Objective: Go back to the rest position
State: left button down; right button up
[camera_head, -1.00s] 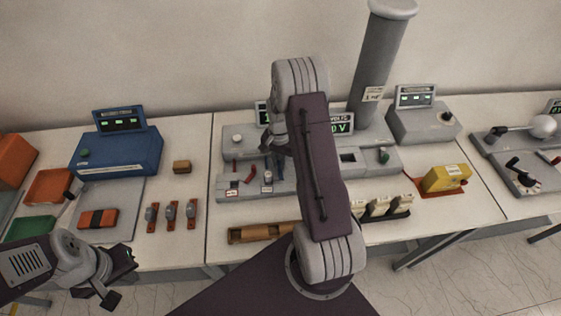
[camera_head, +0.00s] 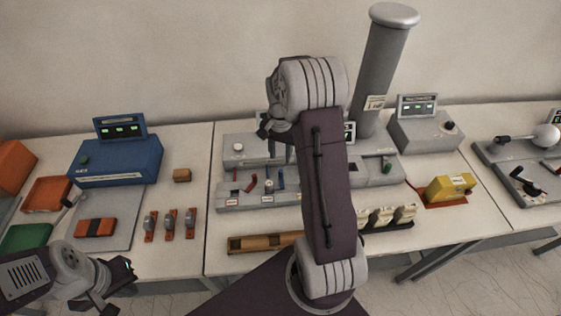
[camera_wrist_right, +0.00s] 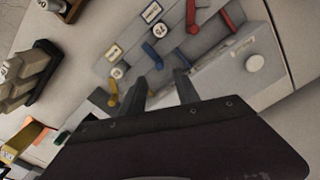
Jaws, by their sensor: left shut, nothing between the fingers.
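My left gripper (camera_head: 119,287) is shut and empty at the lower left, in front of the table edge. My right gripper (camera_head: 266,131) is above the back of the grey control panel (camera_head: 230,205), partly hidden by its own wrist and arm. In the right wrist view its two dark fingers (camera_wrist_right: 160,88) stand apart with nothing between them. Beyond them is the panel (camera_wrist_right: 225,75) with red, blue and yellow levers. A blue lever (camera_head: 281,178) and a red lever (camera_head: 251,183) show upright on the panel in the head view.
A blue meter box (camera_head: 118,160) stands at the left and a grey tall column (camera_head: 382,75) at the back. A yellow box (camera_head: 450,188) and white-topped blocks (camera_head: 388,216) are to the right. A wooden tray (camera_head: 262,243) lies at the front edge.

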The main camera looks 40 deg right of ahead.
dwell(0.4)
jog(key=shift+w+a, duration=0.15)
jog(key=shift+a, duration=0.05)
jog(key=s+a+r+n+b, duration=0.2)
jog(key=a+r+n, duration=0.1)
jog(key=a, duration=0.7)
jog(key=s+a+f+n, duration=0.2)
jog(key=s+a+n, duration=0.1)
jog(key=s+n, duration=0.1)
jog(key=s+a+f+n+t, duration=0.1)
jog(key=s+a+f+n, duration=0.1)
jog(key=s+n, duration=0.2)
jog(key=s, duration=0.3)
jog(key=shift+s+a+f, duration=0.2)
jog(key=shift+a+f, duration=0.15)
jog(key=shift+a, duration=0.05)
jog(key=shift+s, duration=0.1)
